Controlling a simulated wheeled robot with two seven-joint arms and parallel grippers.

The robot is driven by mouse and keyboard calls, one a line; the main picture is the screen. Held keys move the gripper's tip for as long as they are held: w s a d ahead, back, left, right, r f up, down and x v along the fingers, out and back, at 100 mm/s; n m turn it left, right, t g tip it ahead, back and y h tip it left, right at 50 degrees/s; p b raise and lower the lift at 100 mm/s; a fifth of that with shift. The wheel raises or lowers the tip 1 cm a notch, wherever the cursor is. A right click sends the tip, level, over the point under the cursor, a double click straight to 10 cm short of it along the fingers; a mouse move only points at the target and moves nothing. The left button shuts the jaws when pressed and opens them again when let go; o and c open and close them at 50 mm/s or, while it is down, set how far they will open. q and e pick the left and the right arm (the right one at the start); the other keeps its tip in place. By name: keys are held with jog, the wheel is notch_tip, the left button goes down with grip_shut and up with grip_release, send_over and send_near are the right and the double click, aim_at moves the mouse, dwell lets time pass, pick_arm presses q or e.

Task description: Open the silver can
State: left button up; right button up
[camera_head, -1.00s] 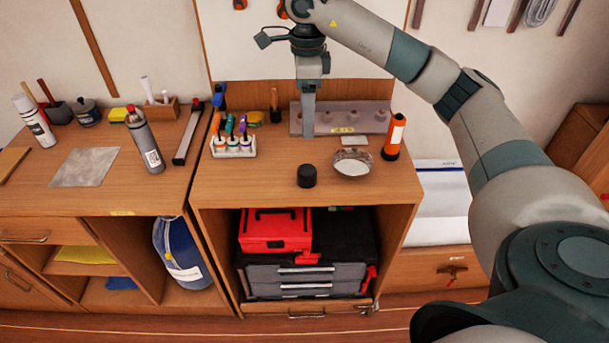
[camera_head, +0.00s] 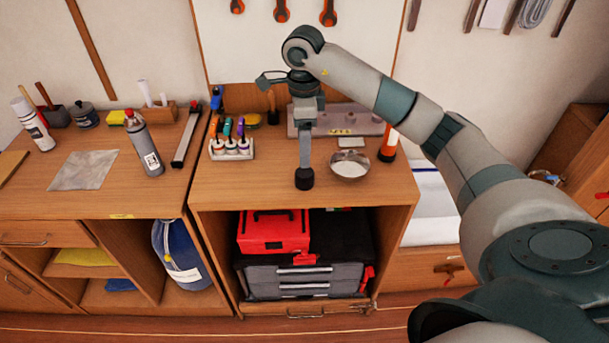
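A silver-grey can (camera_head: 147,148) with a white label and a red top stands upright on the left worktop. My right gripper (camera_head: 305,168) points straight down over the right cabinet top, far to the right of this can. Its tip is at a small black cylinder (camera_head: 304,180) that stands on the wood, touching it or just above it. The fingers are seen edge-on, so I cannot tell whether they grip the cylinder. My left gripper is not in view.
A metal bowl (camera_head: 350,167) with white contents sits just right of my gripper. A rack of colored-capped bottles (camera_head: 231,150) stands to the left. The front wood is clear.

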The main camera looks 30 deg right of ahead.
aim_at(303, 172)
notch_tip(303, 172, down, 4)
jog(key=shift+r+p, duration=0.15)
jog(key=shift+p, duration=0.45)
jog(key=shift+f, duration=0.4)
jog(key=shift+s+a+f+p, duration=0.15)
jog(key=shift+a+f+p, duration=0.05)
jog(key=shift+f+p, duration=0.55)
notch_tip(303, 172, down, 3)
jog(key=shift+a+r+p, duration=0.1)
jog(key=shift+p, duration=0.8)
jog(key=shift+f, duration=0.5)
jog(key=c, duration=1.2)
